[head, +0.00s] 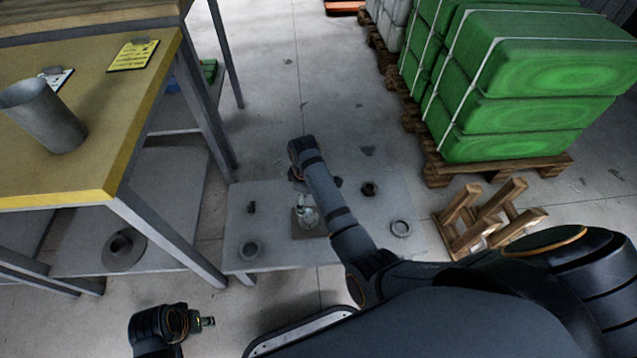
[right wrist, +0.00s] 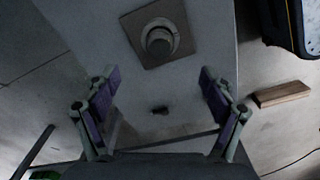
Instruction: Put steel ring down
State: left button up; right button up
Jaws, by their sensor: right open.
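In the right wrist view, a grey ring-shaped piece (right wrist: 160,40) sits around a short round post on a brown square plate (right wrist: 178,11). The plate (head: 297,229) also shows in the head view on the low grey table. My right gripper (right wrist: 160,78) is open, its two fingers apart with nothing between them; it also shows in the head view (head: 308,214) over the plate.
The low grey table (head: 350,240) also holds small dark parts (head: 369,188). A yellow-topped bench (head: 100,110) with a steel cup (head: 45,115) stands left. A wooden stand (head: 485,215) is right of the table. Green sacks (head: 530,95) are stacked on a pallet behind.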

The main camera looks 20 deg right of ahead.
jog(key=s+d+f+m, duration=0.1)
jog(key=s+d+m, duration=0.1)
jog(key=s, duration=0.5)
jog(key=s+d+f+m+t, duration=0.1)
jog(key=s+d+m, duration=0.2)
jog(key=s, duration=0.5)
jog(key=s+d+f+m, duration=0.1)
jog(key=s+d+m, duration=0.2)
jog(key=s, duration=0.4)
jog(key=shift+s+f+m, duration=0.25)
jog(key=shift+s+m, duration=0.15)
jog(key=shift+m, duration=0.5)
